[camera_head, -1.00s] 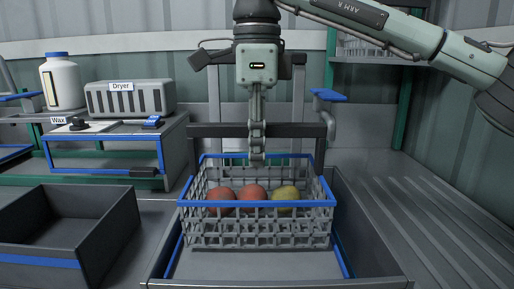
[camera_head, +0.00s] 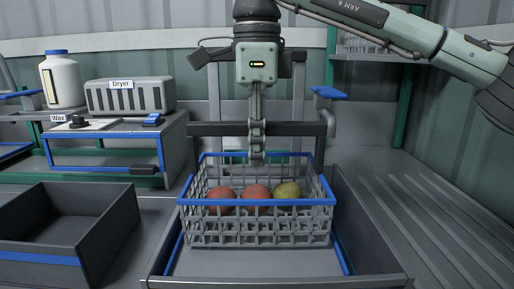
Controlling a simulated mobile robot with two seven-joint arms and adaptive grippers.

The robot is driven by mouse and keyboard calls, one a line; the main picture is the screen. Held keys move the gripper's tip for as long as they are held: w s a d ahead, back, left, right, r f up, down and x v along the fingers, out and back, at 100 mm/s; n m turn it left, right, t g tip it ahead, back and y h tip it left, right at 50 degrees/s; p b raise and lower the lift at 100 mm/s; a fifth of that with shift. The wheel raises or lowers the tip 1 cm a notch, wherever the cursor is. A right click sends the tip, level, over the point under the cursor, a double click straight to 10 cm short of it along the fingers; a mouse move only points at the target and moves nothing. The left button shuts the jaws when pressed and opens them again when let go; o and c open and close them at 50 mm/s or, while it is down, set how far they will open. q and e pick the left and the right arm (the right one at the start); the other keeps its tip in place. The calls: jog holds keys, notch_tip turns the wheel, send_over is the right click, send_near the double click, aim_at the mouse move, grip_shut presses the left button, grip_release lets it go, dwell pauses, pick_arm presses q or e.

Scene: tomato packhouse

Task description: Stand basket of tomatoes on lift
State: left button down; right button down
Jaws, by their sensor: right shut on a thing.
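A grey lattice basket (camera_head: 258,238) with a blue rim stands upright at the centre. Inside it are two red tomatoes (camera_head: 221,197) and a yellow-green one (camera_head: 288,195). My right gripper (camera_head: 257,157) points straight down above the basket's back half. Nothing in view is clearly marked as the lift. My left gripper is not in view.
An empty dark bin (camera_head: 98,245) stands at the left. Behind it, a bench holds a white bottle (camera_head: 62,82), a box labelled Dryer (camera_head: 130,98) and a Wax label. The ribbed surface (camera_head: 440,215) at the right is clear.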

jog(key=shift+f, duration=0.45)
jog(key=c, duration=1.4)
grip_release()
jog(key=c, duration=0.3)
jog(key=shift+c, duration=0.2)
